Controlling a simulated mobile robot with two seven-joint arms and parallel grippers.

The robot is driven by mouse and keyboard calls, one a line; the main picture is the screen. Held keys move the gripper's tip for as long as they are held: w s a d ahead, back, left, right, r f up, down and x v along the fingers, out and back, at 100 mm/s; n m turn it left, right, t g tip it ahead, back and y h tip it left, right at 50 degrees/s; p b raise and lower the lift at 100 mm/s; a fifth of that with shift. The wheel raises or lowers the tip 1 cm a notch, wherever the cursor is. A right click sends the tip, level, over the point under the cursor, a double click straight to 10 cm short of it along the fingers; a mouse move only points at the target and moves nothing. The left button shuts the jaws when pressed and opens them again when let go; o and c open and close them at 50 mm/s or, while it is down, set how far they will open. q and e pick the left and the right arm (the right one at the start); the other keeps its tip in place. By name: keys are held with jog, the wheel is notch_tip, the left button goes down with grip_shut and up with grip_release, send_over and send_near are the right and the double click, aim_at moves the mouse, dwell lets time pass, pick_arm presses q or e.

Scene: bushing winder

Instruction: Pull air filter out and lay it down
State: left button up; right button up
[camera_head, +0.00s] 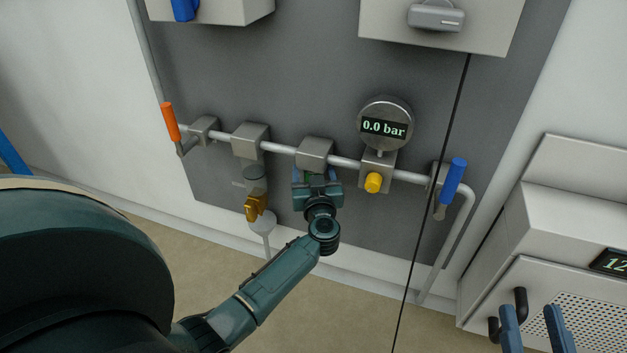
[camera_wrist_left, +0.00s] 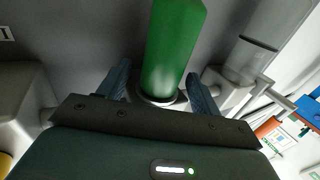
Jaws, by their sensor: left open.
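The air filter (camera_wrist_left: 172,50) is a green cylinder in the left wrist view, taken as the filter from its look. In the head view it is mostly hidden by my gripper, under a grey block (camera_head: 315,153) on the pipe. My left gripper (camera_head: 316,176) is just below that block. In the left wrist view its two blue fingers (camera_wrist_left: 158,85) are open, one on each side of the green cylinder, with gaps showing. Two blue fingers of my right gripper (camera_head: 532,318) show apart at the lower right of the head view, in front of a cabinet.
A clear bowl with a brass fitting (camera_head: 256,205) hangs left of my left gripper. A gauge (camera_head: 385,124) reading 0.0 bar and a yellow knob (camera_head: 374,183) are to the right. Orange (camera_head: 170,121) and blue (camera_head: 453,181) valve handles flank the pipe. The floor (camera_head: 350,305) below is clear.

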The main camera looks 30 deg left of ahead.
pick_arm(q)
jog(key=shift+w+a, duration=0.3)
jog(key=shift+w, duration=0.1)
pick_arm(e)
jog(key=shift+w+a+r+n+y, duration=0.15)
jog(key=shift+w+r+n, duration=0.1)
jog(key=shift+r, duration=0.2)
jog(key=shift+w+a+r+n+y, duration=0.1)
jog(key=shift+w+r+n+y, duration=0.1)
jog(key=shift+r, duration=0.25)
pick_arm(q)
jog(key=shift+c, duration=0.5)
jog(key=c, duration=0.9)
jog(key=o, duration=0.4)
jog(key=shift+d, duration=0.1)
jog(key=c, duration=0.8)
pick_arm(e)
jog(key=shift+f, duration=0.2)
